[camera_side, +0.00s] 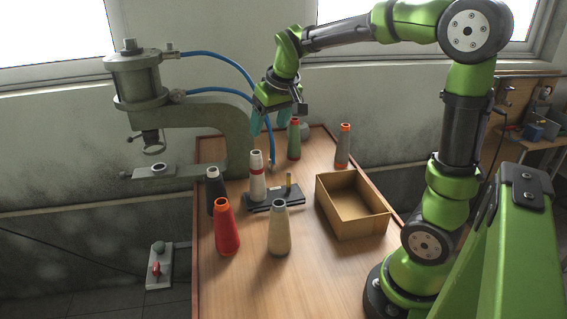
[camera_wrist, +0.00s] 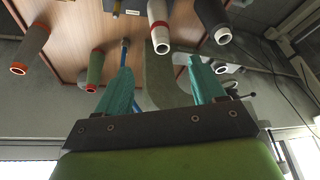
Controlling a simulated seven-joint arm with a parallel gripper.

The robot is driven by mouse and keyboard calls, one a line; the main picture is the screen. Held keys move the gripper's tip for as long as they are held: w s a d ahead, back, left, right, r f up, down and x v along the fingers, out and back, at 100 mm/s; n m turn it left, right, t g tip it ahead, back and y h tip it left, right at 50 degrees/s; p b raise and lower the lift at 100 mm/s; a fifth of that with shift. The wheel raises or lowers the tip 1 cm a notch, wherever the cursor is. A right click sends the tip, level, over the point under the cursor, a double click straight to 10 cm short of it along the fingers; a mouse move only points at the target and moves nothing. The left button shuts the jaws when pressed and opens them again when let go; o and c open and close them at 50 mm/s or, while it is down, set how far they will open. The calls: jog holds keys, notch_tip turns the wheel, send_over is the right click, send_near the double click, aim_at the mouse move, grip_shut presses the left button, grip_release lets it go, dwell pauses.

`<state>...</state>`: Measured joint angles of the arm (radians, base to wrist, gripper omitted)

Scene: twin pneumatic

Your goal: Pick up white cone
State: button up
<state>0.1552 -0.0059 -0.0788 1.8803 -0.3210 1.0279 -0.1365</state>
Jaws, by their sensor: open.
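A white cone with red bands (camera_side: 257,182) stands upright on or against a small dark plate in the middle of the table in the side view. It also shows at the top of the wrist view (camera_wrist: 157,13). A plain cream cone (camera_side: 279,232) stands nearer the front. My gripper (camera_side: 268,129) is open and empty, above and behind the white cone with red bands, apart from it. In the wrist view its teal fingers (camera_wrist: 160,65) are spread, with no cone between them. The lower part of the banded cone is cut off in the wrist view.
A red cone (camera_side: 227,230), a black cone (camera_side: 216,195), a green cone (camera_side: 294,142) and a grey cone (camera_side: 343,148) stand around. The dark plate (camera_side: 287,197) carries a yellow peg. An open cardboard box (camera_side: 372,226) is at right. A press (camera_side: 232,125) with blue hoses (camera_side: 262,92) stands close left.

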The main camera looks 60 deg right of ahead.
aim_at(258, 157)
jog(key=x, duration=1)
jog(key=shift+f, duration=0.1)
jog(key=shift+w+x, duration=0.1)
jog(key=shift+x, duration=1.5)
jog(key=shift+w+x, duration=0.15)
jog(key=shift+x, duration=1.4)
jog(key=shift+d, duration=0.1)
jog(key=c, duration=1.1)
